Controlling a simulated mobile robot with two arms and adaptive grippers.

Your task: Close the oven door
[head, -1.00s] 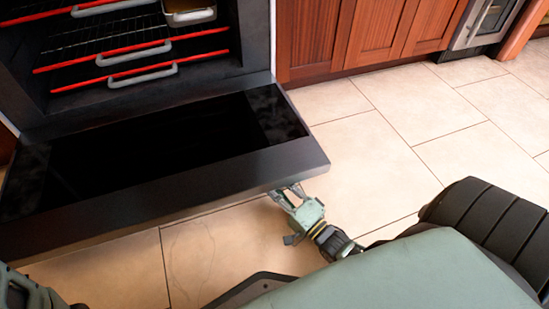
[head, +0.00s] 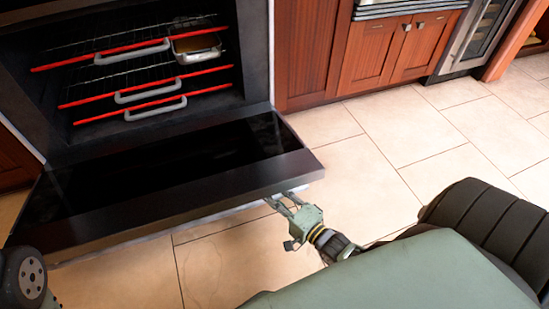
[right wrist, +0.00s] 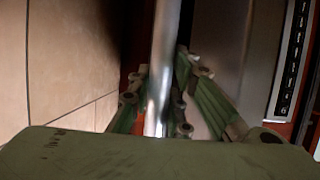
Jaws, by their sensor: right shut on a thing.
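The oven door (head: 200,197) hangs open, folded down in front of the oven (head: 255,60), in the head view. Its black glass inner face is up. A pale bar handle (head: 235,211) shows just below the door's front edge, and it runs bright between my fingers in the right wrist view (right wrist: 162,55). My right gripper (head: 283,203) is at the right end of that edge, shut on the handle; its green fingers stand on both sides of the bar in the right wrist view (right wrist: 160,105). My left gripper is not in view.
Inside the oven are racks with red front rails and grey handles (head: 150,95). A baking dish (head: 196,47) sits on the upper rack. Wooden cabinets (head: 385,55) stand at the right, beside a glass-fronted unit (head: 482,35). The tiled floor (head: 390,140) between is clear.

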